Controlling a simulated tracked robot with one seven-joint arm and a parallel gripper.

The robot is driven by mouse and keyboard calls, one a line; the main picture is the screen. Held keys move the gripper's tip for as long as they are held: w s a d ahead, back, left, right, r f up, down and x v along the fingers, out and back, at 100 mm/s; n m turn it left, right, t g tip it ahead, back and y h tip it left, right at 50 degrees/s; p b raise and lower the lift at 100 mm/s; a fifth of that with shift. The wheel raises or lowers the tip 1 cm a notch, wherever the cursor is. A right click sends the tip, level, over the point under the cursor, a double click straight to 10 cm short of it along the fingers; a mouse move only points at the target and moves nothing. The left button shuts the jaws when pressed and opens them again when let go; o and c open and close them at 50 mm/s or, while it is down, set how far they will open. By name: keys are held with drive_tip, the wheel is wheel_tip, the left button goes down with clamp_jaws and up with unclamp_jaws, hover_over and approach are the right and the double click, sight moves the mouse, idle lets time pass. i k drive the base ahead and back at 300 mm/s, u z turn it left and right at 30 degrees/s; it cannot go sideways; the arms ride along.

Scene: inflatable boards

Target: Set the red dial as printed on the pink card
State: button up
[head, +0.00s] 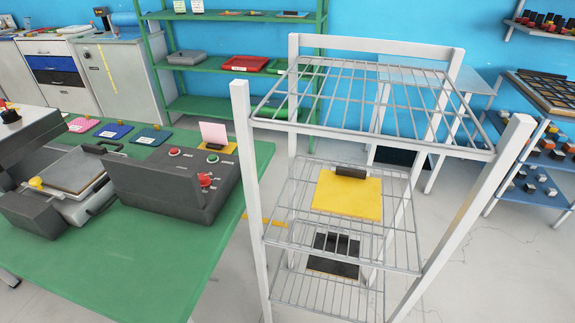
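A dark grey control box (168,190) stands on the green table at the left. A pink card (214,134) stands upright behind the box, by a yellow pad (222,147). Its print is too small to read, and the dial's setting cannot be made out. My gripper is not in view.
A white wire rack (262,205) stands close in front, right of the green table (120,262), holding a yellow board (346,192) and a dark board (335,254). A grey press-like machine (75,172) is left of the box.

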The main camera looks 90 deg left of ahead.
sight(205, 181)
drive_tip(key=z, duration=0.05)
drive_tip(key=i, duration=0.85)
drive_tip(key=u, duration=2.55)
drive_tip(key=i, duration=0.15)
drive_tip(key=u, duration=1.8)
drive_tip(key=i, duration=0.4)
drive_tip(key=z, duration=0.3)
drive_tip(key=k, duration=0.4)
drive_tip(key=u, duration=0.1)
